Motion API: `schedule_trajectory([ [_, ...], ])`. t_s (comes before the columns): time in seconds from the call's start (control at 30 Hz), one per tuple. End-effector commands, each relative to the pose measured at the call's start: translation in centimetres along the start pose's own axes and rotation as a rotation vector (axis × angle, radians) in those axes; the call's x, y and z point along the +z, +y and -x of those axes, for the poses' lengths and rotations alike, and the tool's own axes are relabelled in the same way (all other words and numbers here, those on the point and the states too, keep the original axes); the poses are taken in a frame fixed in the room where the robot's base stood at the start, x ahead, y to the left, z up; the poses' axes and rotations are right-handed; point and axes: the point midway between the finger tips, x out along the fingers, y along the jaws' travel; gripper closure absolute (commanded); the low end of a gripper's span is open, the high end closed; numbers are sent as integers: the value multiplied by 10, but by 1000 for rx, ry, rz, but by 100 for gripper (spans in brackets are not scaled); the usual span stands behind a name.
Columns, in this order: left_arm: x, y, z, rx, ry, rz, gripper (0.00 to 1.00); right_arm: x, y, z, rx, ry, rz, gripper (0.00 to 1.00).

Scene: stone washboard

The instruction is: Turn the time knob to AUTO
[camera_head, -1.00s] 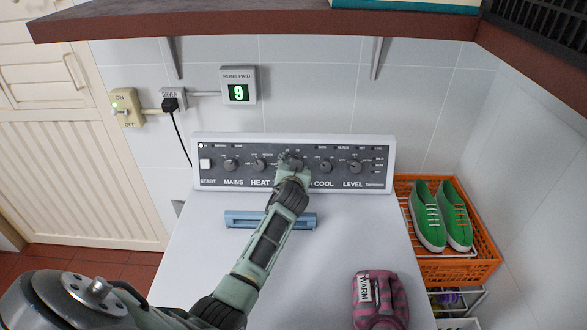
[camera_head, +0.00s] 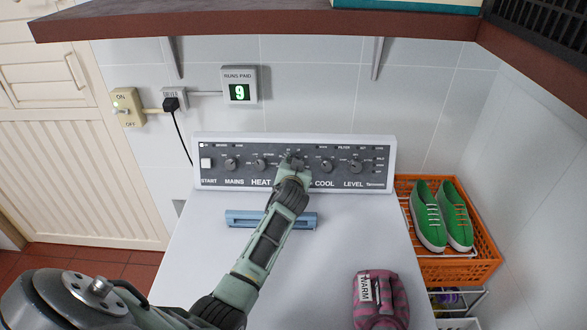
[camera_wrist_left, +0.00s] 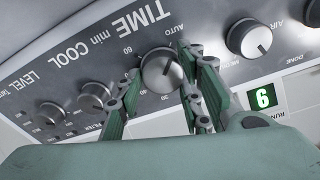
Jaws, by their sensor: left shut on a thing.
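The time knob (camera_wrist_left: 161,70) is a round silver-faced dial on the dark panel, between the heat and cool knobs. My left gripper (camera_wrist_left: 163,78) has its fingers on either side of it and is shut on it. The AUTO label (camera_wrist_left: 173,30) is printed beyond the knob in the wrist view, with 60 to its left. A pale mark on the knob's face seems to point towards AUTO; its exact setting is hard to read. In the head view my left gripper (camera_head: 291,161) covers the knob and much of its label.
The heat knob (camera_head: 260,164) and cool knob (camera_head: 326,166) sit close on either side. A blue bar-shaped piece (camera_head: 240,219) lies on the white top (camera_head: 330,250) below my forearm. A pink bundle labelled WARM (camera_head: 390,300) lies front right. A shelf (camera_head: 250,20) overhangs above.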

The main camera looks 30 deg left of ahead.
Motion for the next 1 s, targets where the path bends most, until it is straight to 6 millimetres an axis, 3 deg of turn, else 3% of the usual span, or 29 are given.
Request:
schedule_trajectory([
  [0.03, 2, 3, 0, 5, -3, 1, 91, 0, 0, 0, 0, 0, 0, 0],
  [0.07, 2, 3, 0, 5, -3, 1, 64, 0, 0, 0, 0, 0, 0, 0],
  [0.23, 2, 2, 0, 4, -3, 1, 49, 0, 0, 0, 0, 0, 0, 0],
  [0.67, 2, 2, 8, 2, -2, 0, 49, 0, 3, 0, 3, 0, 1, 0],
  [1.0, 2, 3, 67, 5, -1, 2, 49, 0, 1, 0, 1, 1, 0, 0],
])
